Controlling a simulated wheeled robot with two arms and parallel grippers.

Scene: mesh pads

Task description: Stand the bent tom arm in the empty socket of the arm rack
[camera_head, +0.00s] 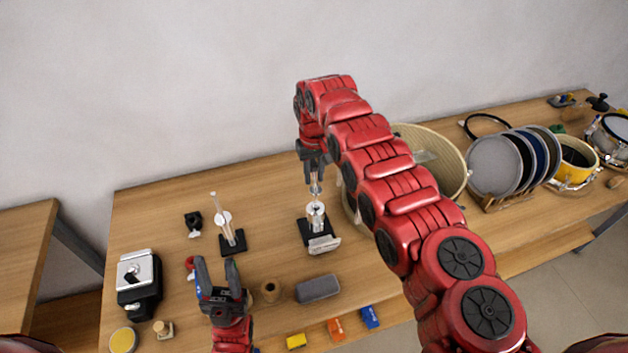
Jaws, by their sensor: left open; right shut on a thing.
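My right gripper (314,170) points down and is shut on the bent tom arm (315,187), a thin silver piece mostly hidden by the fingers. The tom arm is right above a silver socket (316,212) on a black base with a pale plate at its front. I cannot tell whether its lower end is inside the socket or just over it. To the left, another black stand (232,243) bears an upright silver post with a pale rod. My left gripper (217,266) is open and empty, fingers pointing away over the table's front left.
A grey case (318,288) and a small wooden cup (270,290) lie near the front. A black and silver box (138,280) stands at the left. A large cream drum shell (440,150) is behind my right arm, with round pads in a rack (490,203) further right.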

